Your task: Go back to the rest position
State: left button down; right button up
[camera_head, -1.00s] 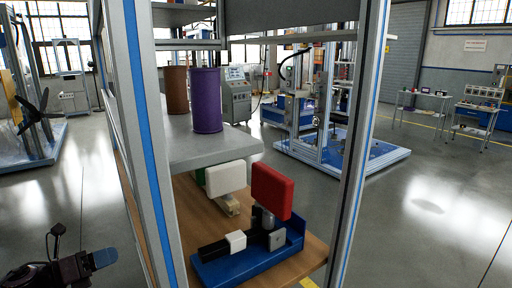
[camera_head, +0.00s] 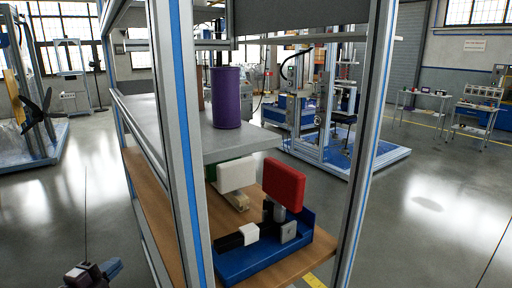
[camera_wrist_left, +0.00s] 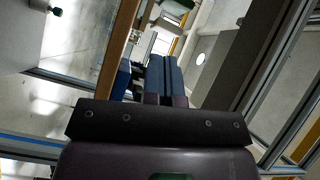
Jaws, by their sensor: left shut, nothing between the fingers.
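My left gripper (camera_head: 106,271) is at the lower left of the head view, outside the metal frame and low over the floor. Its blue fingers also show in the left wrist view (camera_wrist_left: 163,78), side by side with nothing between them. It is shut and empty, apart from the machine. My right gripper is in neither view.
Inside are a blue fixture (camera_head: 262,256), a red pad (camera_head: 284,184), a white pad (camera_head: 237,175) and a purple cylinder (camera_head: 227,98). Floor at the left is open.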

pick_arm(q)
jog(key=s+d+f+n+g+y, duration=0.2)
jog(key=s+d+f+n+y, duration=0.1)
jog(key=s+f+n, duration=0.6)
jog(key=s+d+f+n+g+y, duration=0.3)
jog(key=s+f+n, duration=0.6)
jog(key=s, duration=0.9)
notch_tip(320, 180, down, 3)
jog(key=shift+s+d, duration=0.25)
jog(key=shift+d, duration=0.15)
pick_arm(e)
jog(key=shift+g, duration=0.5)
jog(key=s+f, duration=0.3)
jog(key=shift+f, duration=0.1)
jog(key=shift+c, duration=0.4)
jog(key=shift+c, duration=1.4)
pick_arm(q)
jog(key=shift+d, duration=0.1)
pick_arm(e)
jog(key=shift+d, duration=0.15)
